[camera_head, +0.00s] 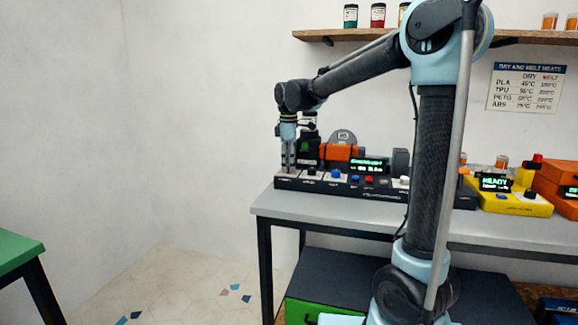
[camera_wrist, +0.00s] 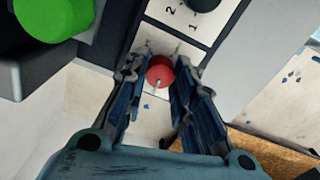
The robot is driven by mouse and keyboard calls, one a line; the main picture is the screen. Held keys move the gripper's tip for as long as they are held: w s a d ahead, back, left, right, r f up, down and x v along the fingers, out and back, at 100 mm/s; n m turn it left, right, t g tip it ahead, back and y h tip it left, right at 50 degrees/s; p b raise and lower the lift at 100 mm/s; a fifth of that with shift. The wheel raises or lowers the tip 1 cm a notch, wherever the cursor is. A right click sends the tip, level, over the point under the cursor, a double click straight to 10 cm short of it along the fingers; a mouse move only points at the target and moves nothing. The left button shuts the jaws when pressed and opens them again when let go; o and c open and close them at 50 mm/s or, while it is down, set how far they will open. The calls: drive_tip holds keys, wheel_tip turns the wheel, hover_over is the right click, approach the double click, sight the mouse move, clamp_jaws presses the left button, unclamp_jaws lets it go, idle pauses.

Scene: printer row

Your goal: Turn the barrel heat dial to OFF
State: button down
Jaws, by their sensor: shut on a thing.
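A red dial (camera_wrist: 160,73) with a pale pointer line sits on a white plate on the panel. In the wrist view the pointer runs toward the bottom of the picture, slightly left. My gripper (camera_wrist: 161,68) is around this dial, shut on it, one finger on each side. In the head view my gripper (camera_head: 288,170) points straight down at the left end of the dark control panel (camera_head: 330,188) on the bench. The lettering around the red dial is too small or covered, so I cannot read its name or setting.
A black dial (camera_wrist: 201,3) marked with numbers is close beside the red one. A green round part (camera_wrist: 54,14) is at the upper left of the wrist view. An orange machine part (camera_head: 340,152) stands behind the panel. A yellow unit (camera_head: 515,203) is farther right.

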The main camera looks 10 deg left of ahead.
drive_tip(key=shift+w+n, duration=0.1)
drive_tip(key=shift+n, duration=0.9)
drive_tip(key=c, duration=1.3)
unclamp_jaws()
drive_tip(key=shift+r, duration=0.1)
wheel_tip(320, 180, up, 12)
drive_tip(key=shift+f, duration=0.15)
